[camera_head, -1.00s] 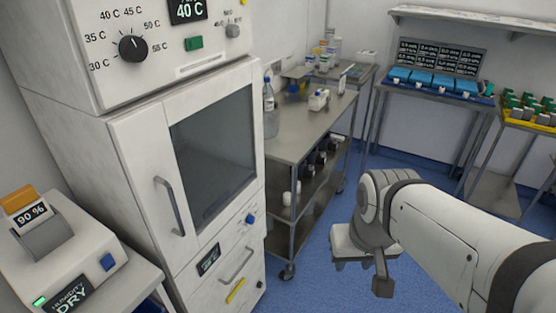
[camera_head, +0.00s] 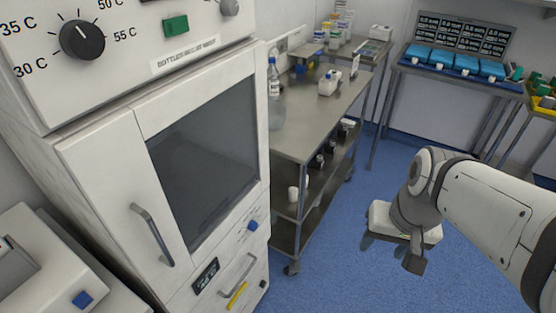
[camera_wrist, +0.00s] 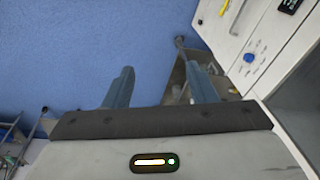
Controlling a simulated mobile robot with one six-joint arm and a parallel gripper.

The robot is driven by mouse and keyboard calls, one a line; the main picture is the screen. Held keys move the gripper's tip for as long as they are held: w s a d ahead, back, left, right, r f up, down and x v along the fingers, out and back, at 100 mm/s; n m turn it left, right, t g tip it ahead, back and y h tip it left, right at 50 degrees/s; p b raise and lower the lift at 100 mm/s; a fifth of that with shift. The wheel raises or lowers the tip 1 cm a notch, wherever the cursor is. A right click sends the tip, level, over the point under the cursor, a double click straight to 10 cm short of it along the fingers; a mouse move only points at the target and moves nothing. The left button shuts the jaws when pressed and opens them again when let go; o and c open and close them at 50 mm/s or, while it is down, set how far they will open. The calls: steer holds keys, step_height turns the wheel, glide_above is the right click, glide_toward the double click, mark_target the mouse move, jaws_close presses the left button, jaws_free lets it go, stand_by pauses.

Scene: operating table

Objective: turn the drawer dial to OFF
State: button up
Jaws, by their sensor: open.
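A blue dial (camera_head: 253,225) sits on the lower front panel of the white cabinet, with small printed marks beside it that I cannot read. It also shows in the wrist view (camera_wrist: 249,57), right of the fingers. Below it is a drawer with a bar handle (camera_head: 238,274), a small dark display (camera_head: 205,275) and a yellow strip (camera_head: 238,296). A small dark knob (camera_head: 263,284) sits at the drawer's right edge. My gripper (camera_head: 391,254) is open and empty over the floor, to the right of the cabinet and apart from it.
A steel cart (camera_head: 314,122) with bottles stands right beside the cabinet, its legs near the drawer side. The blue floor (camera_head: 345,275) between cart and arm is clear. A large dark dial (camera_head: 82,40) and green switch (camera_head: 175,25) are higher on the cabinet.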

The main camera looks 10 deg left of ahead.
mark_target(257, 226)
steer(key=w+a+f+m+g+y+b, duration=0.2)
steer(key=a+f+m+g+y+b, duration=0.1)
steer(key=a+f+m+y, duration=0.4)
steer(key=w+a+f+m+g+y+b, duration=0.25)
steer(key=a+f+m, duration=0.3)
steer(key=a, duration=0.35)
steer(key=w+a+f+m+t+y+b, duration=0.3)
steer(key=w+f+m+t, duration=0.2)
steer(key=w+f+m, duration=0.3)
steer(key=w+a+f+m+t+y+b, duration=0.35)
steer(key=w+f+m, duration=0.25)
steer(key=f+m, duration=0.3)
steer(key=shift+m+t, duration=0.3)
steer(key=shift+m, duration=0.05)
steer(key=x, duration=0.3)
steer(key=r+x, duration=0.1)
steer(key=x, duration=0.2)
steer(key=shift+a+r, duration=0.1)
steer(key=shift+a, duration=0.1)
steer(key=shift+c, duration=0.4)
